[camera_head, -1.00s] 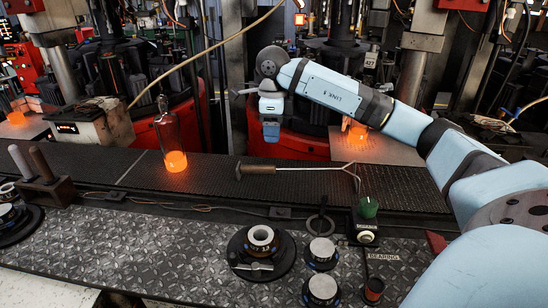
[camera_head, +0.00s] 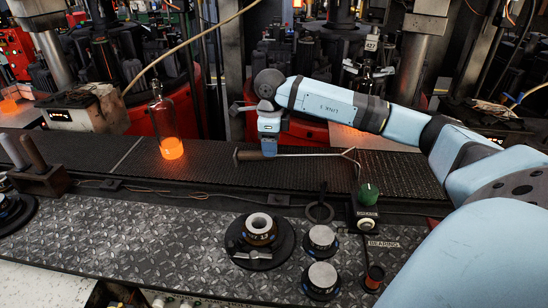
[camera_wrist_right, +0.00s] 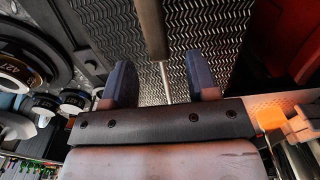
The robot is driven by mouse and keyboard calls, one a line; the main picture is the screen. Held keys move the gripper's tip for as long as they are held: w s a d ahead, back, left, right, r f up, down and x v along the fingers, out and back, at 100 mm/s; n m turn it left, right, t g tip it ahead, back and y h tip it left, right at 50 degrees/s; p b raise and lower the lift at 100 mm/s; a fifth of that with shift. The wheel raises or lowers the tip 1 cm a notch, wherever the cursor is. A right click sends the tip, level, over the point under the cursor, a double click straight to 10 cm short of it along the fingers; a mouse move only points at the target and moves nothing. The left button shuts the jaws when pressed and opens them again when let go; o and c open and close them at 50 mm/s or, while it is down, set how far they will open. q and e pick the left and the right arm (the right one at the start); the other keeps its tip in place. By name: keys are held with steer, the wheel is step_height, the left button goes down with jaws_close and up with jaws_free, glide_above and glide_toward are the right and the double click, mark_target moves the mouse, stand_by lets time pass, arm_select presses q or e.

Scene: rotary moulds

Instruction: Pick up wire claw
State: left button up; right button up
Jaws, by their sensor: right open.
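The wire claw (camera_head: 315,154) lies across the dark ridged conveyor, its brown handle (camera_head: 248,155) at the left and its forked wire end at the right. My right gripper (camera_head: 268,152) is over the claw where the handle meets the rod, and hides part of it. In the right wrist view my two blue-grey fingers (camera_wrist_right: 165,88) are apart, with the thin rod (camera_wrist_right: 166,82) between them and the handle (camera_wrist_right: 152,28) beyond. No grip on the claw shows. My left gripper is not in view.
A glass bottle with a glowing orange base (camera_head: 172,148) stands on the conveyor (camera_head: 215,172) to the left. A green knob (camera_head: 368,194) sits near the forked end. Round mould parts (camera_head: 260,229) stand on the metal plate in front. Red machines are behind.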

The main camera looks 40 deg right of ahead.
step_height(320, 180, down, 4)
steer(key=shift+f, duration=0.1)
jaws_close()
